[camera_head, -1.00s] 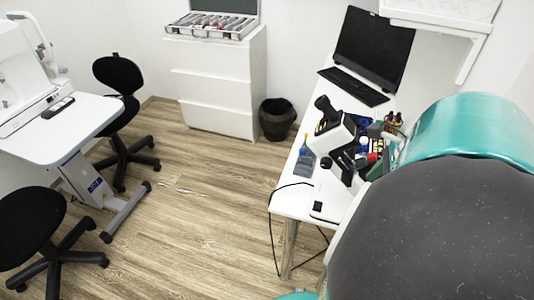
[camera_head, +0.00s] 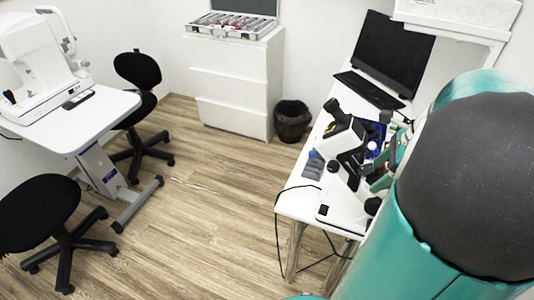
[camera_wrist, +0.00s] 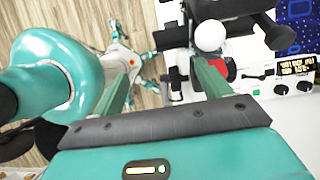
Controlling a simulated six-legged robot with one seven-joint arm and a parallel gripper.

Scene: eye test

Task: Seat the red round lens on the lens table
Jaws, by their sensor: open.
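A black-and-white optical instrument (camera_head: 345,138) stands on the white desk (camera_head: 298,203) in the head view. Parts of a dark device with a white ball-shaped knob (camera_wrist: 210,35) show beyond the right finger in the wrist view. I cannot make out the lens table for certain.
A monitor (camera_head: 393,52) and keyboard (camera_head: 369,88) stand at the desk's back. An open case (camera_head: 231,25) sits on a white cabinet (camera_head: 236,85). A bin (camera_head: 292,121), two black chairs (camera_head: 138,70) and an instrument table (camera_head: 75,128) surround clear wooden floor.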

